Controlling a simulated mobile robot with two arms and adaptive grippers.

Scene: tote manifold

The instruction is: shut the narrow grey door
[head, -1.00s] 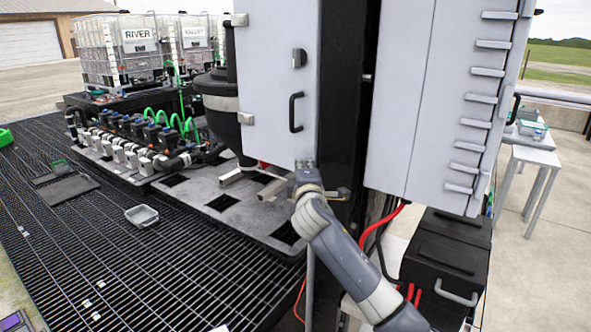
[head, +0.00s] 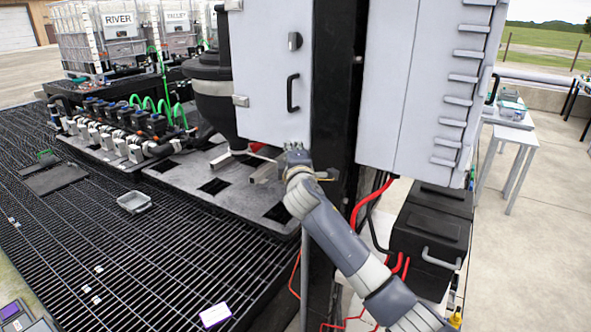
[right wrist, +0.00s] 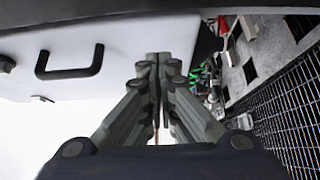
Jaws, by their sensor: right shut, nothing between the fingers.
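The narrow grey door (head: 266,66) is a pale grey panel in the upper middle of the head view, with hinges on its left edge. It has a black bar handle (head: 292,93) and a small latch above it. I cannot tell how far it stands open. My right gripper (head: 297,150) is at the door's lower right corner, below the handle; contact is unclear. In the right wrist view the gripper's fingers (right wrist: 159,62) are together and empty, with the door (right wrist: 120,48) and its handle (right wrist: 70,70) to their left. My left gripper is out of view.
A wider grey cabinet (head: 410,90) stands right of a black column. A black box (head: 432,235) and red cables (head: 368,203) are below it. A black tank (head: 213,105) stands left of the door. Black grating (head: 120,255) covers the left floor.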

